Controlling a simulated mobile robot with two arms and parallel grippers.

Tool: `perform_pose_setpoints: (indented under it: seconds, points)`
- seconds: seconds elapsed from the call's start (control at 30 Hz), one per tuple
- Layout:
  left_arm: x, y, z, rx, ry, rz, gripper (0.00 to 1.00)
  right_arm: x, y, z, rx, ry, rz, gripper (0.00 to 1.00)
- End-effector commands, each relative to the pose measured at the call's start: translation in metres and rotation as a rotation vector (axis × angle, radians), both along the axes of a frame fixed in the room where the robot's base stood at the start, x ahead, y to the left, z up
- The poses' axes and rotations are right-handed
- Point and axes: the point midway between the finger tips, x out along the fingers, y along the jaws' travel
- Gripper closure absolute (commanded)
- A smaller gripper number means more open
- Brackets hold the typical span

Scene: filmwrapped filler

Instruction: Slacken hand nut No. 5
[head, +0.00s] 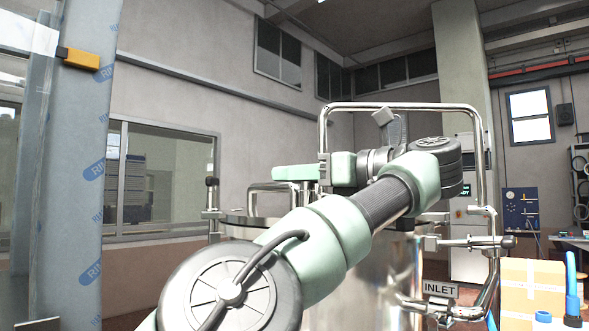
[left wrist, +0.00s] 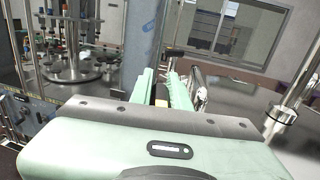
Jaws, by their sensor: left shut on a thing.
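My left gripper (head: 282,173) reaches over the lid of a shiny steel tank (head: 385,270) from the right. It also shows in the left wrist view (left wrist: 160,78), its two pale green fingers close together. It is shut on a hand nut at the tank's rim, which the fingers almost wholly hide. No number can be read on it. Another clamp with a dark knob (head: 212,183) stands upright at the left of the rim, apart from my gripper. My right gripper is not in view.
A tall steel tube frame (head: 400,106) arches over the tank behind my arm. A side valve handle (head: 480,242) and an INLET sign (head: 440,289) are at the right. A film-wrapped column (head: 78,180) stands at the left. A cardboard box (head: 530,283) is at the lower right.

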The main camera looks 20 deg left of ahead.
Motion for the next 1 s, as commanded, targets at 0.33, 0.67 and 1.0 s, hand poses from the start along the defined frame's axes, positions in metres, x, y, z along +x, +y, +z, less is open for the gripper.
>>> perform_pose_setpoints:
  seconds: [0.33, 0.67, 1.0]
  points:
    - [-0.0004, 0.0004, -0.0045, -0.008, 0.012, 0.058, 1.00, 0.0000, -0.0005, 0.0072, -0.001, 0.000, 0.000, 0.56]
    - [-0.0007, 0.0006, -0.0056, -0.008, 0.013, 0.067, 1.00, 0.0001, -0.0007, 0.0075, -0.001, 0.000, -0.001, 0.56]
    - [-0.0005, 0.0006, -0.0055, -0.008, 0.013, 0.066, 0.61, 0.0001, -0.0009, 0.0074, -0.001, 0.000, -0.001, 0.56]
